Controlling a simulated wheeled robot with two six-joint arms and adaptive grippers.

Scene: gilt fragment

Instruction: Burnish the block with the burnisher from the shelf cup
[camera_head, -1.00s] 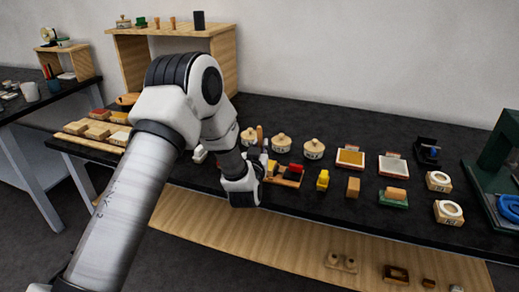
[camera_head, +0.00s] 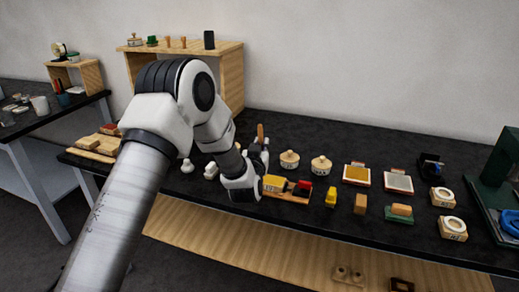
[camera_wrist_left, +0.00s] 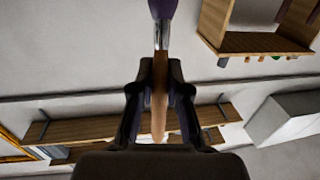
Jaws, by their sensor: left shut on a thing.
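My left gripper (camera_head: 259,160) is over the black bench, beside the wooden tray. In the left wrist view it (camera_wrist_left: 160,85) is shut on the wooden handle of a slim tool, likely the burnisher (camera_wrist_left: 160,35), with a metal collar and a dark purple end. The handle also shows upright above the fingers in the head view (camera_head: 260,131). A dark cup-like cylinder (camera_head: 209,40) stands on the wooden shelf. Several small blocks lie on the bench, among them a yellow one (camera_head: 331,197) and a tan one (camera_head: 360,204); I cannot tell which is the task's block. My right gripper is out of view.
The wooden tray (camera_head: 287,195) holds a yellowish piece and a red piece. Two lidded round pots (camera_head: 289,160) (camera_head: 320,165) stand behind it. The bench's back strip is clear.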

